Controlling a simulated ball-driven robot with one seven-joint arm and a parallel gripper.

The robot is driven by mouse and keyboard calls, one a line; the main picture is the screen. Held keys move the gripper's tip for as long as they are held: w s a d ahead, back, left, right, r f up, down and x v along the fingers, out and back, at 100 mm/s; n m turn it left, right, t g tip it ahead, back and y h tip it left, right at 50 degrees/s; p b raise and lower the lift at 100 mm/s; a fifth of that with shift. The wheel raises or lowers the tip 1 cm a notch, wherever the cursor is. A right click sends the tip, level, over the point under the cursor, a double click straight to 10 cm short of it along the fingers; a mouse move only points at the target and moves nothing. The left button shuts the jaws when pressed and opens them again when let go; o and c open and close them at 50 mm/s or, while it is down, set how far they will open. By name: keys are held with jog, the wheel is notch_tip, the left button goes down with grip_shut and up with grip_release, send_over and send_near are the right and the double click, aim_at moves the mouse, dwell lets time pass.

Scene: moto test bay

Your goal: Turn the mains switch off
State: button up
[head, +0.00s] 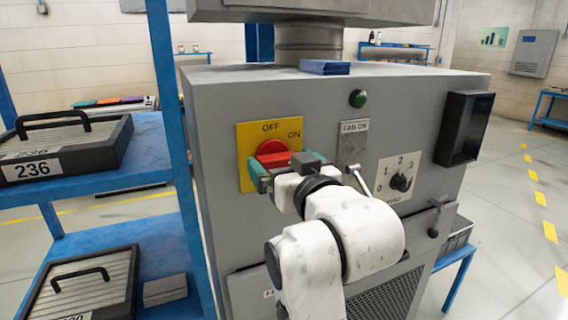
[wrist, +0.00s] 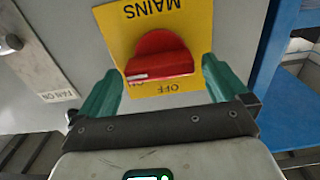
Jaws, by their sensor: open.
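The mains switch is a red rotary knob (head: 271,148) on a yellow plate (head: 246,140) marked OFF at the top and ON at the upper right. In the wrist view the picture is upside down; the knob (wrist: 158,55) has its grip bar roughly level, and the white line on it lies at the end by the partly covered ON. The yellow plate (wrist: 195,22) also reads MAINS there. My gripper (head: 281,168) is in front of the knob. Its green fingers are open, one on either side of the bar in the wrist view (wrist: 160,70); contact is not visible.
Right of the switch on the grey cabinet (head: 222,110) are a FAN ON plate (head: 353,145) with a lever, a green lamp (head: 357,98), a numbered dial (head: 401,181) and a black box (head: 464,128). A blue shelf (head: 150,150) with cases stands close on the left.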

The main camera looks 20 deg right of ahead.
jog(key=c, duration=1)
jog(key=shift+o, duration=0.2)
jog(key=n+p, duration=0.3)
jog(key=n, duration=0.1)
jog(key=shift+r, duration=0.2)
jog(key=n+p, duration=0.4)
jog(key=n, duration=0.1)
jog(key=shift+a, duration=0.2)
jog(key=n+p, duration=0.3)
jog(key=n, duration=0.2)
jog(key=shift+a+f+n, duration=0.1)
jog(key=shift+n, duration=0.3)
jog(key=shift+a+f+n+p, duration=0.15)
jog(key=shift+n+p, duration=0.85)
jog(key=shift+n, duration=0.5)
jog(key=shift+f, duration=0.1)
